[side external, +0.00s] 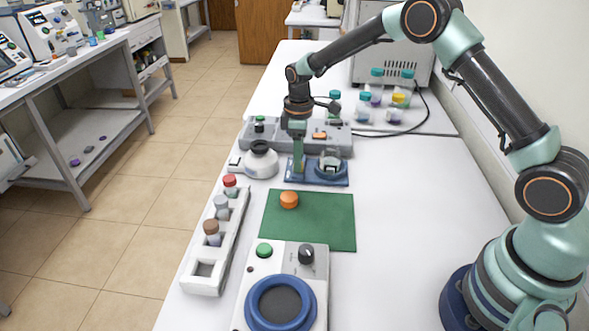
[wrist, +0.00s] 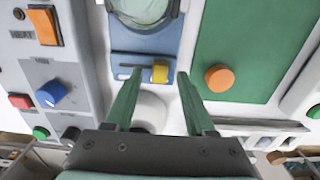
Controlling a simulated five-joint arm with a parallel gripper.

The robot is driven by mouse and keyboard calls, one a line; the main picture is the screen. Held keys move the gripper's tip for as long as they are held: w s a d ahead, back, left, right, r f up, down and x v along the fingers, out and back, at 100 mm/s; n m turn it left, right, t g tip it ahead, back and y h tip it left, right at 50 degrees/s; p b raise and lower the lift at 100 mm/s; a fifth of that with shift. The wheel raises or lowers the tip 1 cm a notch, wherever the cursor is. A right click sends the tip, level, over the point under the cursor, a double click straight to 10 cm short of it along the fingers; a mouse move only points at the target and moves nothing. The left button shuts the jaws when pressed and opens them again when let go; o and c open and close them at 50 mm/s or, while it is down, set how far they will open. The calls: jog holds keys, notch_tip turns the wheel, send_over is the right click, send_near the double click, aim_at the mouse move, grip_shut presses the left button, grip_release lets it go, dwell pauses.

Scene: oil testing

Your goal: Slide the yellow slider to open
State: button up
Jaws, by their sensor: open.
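The yellow slider (wrist: 160,72) sits at the right end of a dark slot in a blue base (wrist: 128,60), in the wrist view. The blue base also shows in the side external view (side external: 334,181), with a clear glass vessel (side external: 331,161) on it. My gripper (wrist: 157,74) is open, its two green fingers pointing toward the blue base. The slider lies between the fingertips in the picture, with a gap on both sides, nearer the right finger. Whether the tips touch the base cannot be told. In the side external view my gripper (side external: 298,170) hides the slider.
A grey panel (wrist: 75,45) with an orange switch and knobs stands left in the wrist view. A green mat (side external: 325,222) with an orange cap (side external: 289,200) lies nearby. A white round-topped device (side external: 260,162) and a vial rack (side external: 210,268) stand close.

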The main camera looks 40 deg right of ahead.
jog(key=shift+f, duration=0.55)
grip_shut()
dwell(1.1)
